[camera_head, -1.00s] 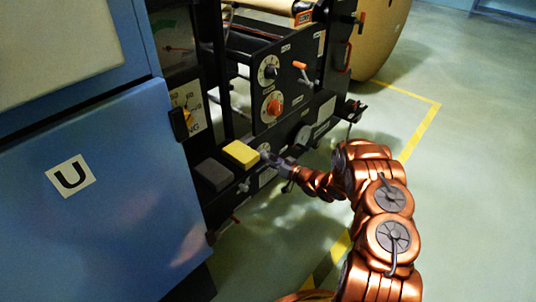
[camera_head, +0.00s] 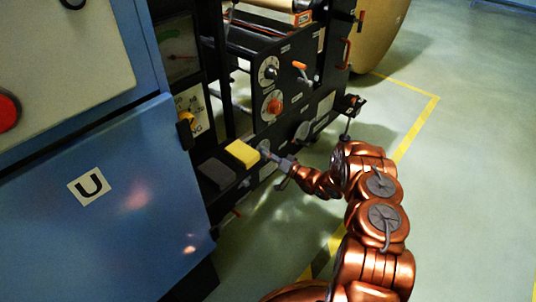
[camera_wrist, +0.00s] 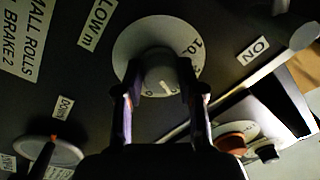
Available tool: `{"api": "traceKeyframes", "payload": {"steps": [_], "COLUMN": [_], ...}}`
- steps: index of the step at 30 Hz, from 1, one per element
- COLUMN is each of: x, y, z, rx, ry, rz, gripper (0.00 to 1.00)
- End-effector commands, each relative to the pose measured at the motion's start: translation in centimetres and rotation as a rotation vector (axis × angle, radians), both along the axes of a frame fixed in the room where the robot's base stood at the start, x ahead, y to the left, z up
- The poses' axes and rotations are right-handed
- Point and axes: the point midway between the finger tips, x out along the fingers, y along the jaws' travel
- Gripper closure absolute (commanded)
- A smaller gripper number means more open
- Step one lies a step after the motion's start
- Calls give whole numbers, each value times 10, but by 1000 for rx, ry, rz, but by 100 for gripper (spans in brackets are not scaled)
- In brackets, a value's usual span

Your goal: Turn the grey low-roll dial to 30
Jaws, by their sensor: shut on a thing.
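The grey low-roll dial sits on a pale round scale plate (camera_wrist: 130,50) in the wrist view, beside a label reading "LOW m". Its grey knob (camera_wrist: 160,72) is between my two fingertips. My gripper (camera_wrist: 159,88) is shut on the knob. A white mark shows on the knob's near face. Part of the scale shows, with a "10" at the right; the number under the pointer cannot be read. In the head view my gripper (camera_head: 275,157) reaches the black panel just right of a yellow block, and hides much of the dial.
A white dial with a black knob (camera_head: 268,70) and one with a red knob (camera_head: 272,105) are above. An orange-handled lever (camera_head: 300,66), the yellow block (camera_head: 243,152) and a dark block (camera_head: 217,173) are close by. Open floor (camera_head: 470,190) lies right.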

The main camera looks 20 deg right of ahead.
Motion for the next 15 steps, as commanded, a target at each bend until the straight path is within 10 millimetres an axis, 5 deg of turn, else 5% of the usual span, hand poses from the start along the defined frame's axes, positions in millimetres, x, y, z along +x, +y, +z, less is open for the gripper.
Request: {"api": "traceKeyframes", "payload": {"steps": [11, 12, 15], "x": [-1, -1, -1], "y": [2, 2, 1], "z": [-1, -1, -1], "rx": [4, 4, 3], "ry": [4, 4, 4], "rz": [3, 3, 3], "gripper": [96, 60, 50]}}
